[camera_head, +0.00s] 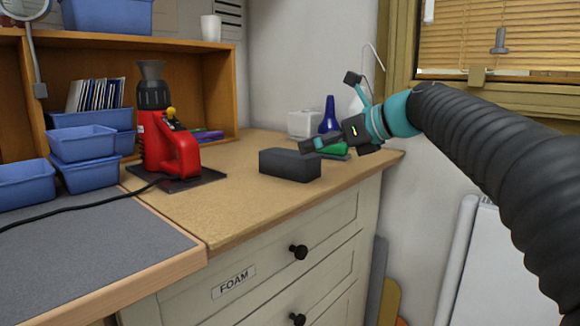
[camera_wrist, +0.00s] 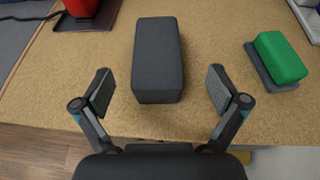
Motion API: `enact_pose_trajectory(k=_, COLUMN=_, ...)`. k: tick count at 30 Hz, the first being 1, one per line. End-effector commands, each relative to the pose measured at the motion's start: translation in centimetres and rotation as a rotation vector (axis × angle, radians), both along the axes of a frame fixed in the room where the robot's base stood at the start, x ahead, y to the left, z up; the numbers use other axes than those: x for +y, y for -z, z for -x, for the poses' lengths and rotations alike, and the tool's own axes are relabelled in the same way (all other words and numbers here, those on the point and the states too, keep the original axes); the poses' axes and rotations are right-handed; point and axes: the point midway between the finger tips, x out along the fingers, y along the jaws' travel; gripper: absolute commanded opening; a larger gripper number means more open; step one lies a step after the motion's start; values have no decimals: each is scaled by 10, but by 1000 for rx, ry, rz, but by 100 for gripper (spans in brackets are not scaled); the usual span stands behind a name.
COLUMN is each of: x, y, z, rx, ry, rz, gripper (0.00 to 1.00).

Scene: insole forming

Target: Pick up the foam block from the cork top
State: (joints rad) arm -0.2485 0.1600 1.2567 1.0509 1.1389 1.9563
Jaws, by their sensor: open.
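The foam block is a dark grey rectangular block (camera_head: 290,165) lying on the cork top (camera_head: 215,205) of the drawer cabinet. In the wrist view the foam block (camera_wrist: 158,58) lies lengthwise, ahead of and between the fingers. My gripper (camera_wrist: 160,92) is open and empty, one finger to each side of the block's near end, with gaps on both sides. In the head view my gripper (camera_head: 310,147) hangs just behind and above the block's right part. Whether the fingertips are level with the block is hard to tell.
A green block on a dark grey pad (camera_wrist: 279,58) lies to the right. A red machine (camera_head: 165,140) stands on a dark plate at the left. A blue bottle (camera_head: 330,115) and white box (camera_head: 303,124) stand behind. The cork top's front part is clear.

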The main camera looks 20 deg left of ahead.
Motion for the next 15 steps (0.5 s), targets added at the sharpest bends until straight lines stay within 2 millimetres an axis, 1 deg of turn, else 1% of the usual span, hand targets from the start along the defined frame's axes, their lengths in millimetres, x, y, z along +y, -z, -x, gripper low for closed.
enact_pose_trajectory(k=1, x=8, y=4, z=-2, rx=0, ry=-2, rz=1, gripper=97)
enact_pose_trajectory(k=3, x=15, y=7, z=-4, rx=0, ry=-1, rz=1, gripper=97)
enact_pose_trajectory(k=6, x=22, y=10, z=-7, rx=-1, ry=-1, rz=2, gripper=97)
enact_pose_trajectory(k=11, x=27, y=13, z=-8, rx=-2, ry=0, rz=2, gripper=97)
enact_pose_trajectory(k=15, x=38, y=21, z=-9, rx=-2, ry=-1, rz=3, gripper=97)
